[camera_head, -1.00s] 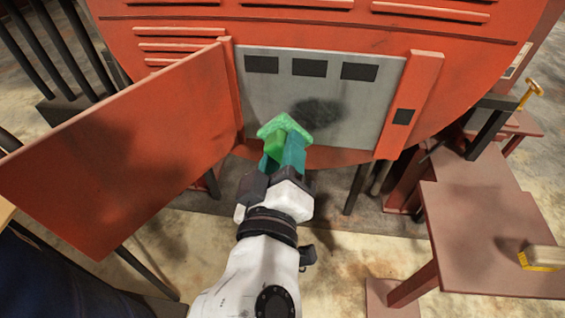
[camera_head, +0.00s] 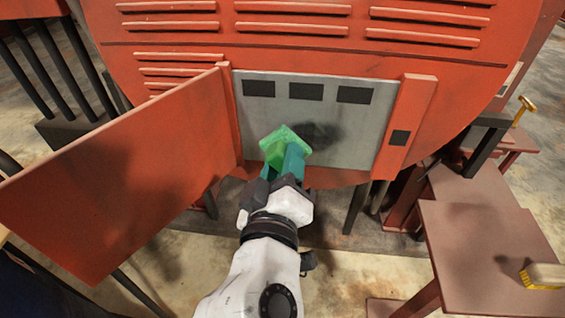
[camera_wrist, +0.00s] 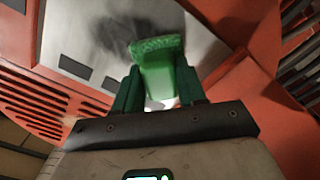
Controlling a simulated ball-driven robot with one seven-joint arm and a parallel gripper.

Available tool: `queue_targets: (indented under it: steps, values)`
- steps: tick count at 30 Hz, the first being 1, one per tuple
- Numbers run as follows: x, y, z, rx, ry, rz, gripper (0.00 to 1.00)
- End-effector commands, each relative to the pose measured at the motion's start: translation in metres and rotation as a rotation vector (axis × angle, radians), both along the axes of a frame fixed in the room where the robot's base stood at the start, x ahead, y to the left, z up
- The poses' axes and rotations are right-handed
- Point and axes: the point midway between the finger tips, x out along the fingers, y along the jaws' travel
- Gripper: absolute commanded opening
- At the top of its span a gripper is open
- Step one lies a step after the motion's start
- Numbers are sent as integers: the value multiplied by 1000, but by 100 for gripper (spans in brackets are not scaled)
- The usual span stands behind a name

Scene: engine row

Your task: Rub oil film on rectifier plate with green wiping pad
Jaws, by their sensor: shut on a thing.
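The grey rectifier plate (camera_head: 353,118) sits in an opening of the orange machine, with three dark rectangles along its top. A dark oil film (camera_head: 322,135) smudges its middle; it also shows in the wrist view (camera_wrist: 112,32). My gripper (camera_head: 284,163) is shut on the green wiping pad (camera_head: 287,139), by the pad's green grip. The pad is at the plate's lower left, overlapping the smudge's left edge in the head view. In the wrist view the pad (camera_wrist: 157,46) lies just beside the smudge. I cannot tell whether it touches the plate.
An open orange door (camera_head: 125,165) stands out on the left of the plate. An orange post with a dark latch (camera_head: 399,138) borders the plate on the right. A brown bench (camera_head: 480,225) at right carries a yellow-bristled brush (camera_head: 541,277).

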Motion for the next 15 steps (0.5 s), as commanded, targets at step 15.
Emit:
queue_targets:
  steps: [15]
  values:
    - [8, 0, 0, 0, 0, 0, 16]
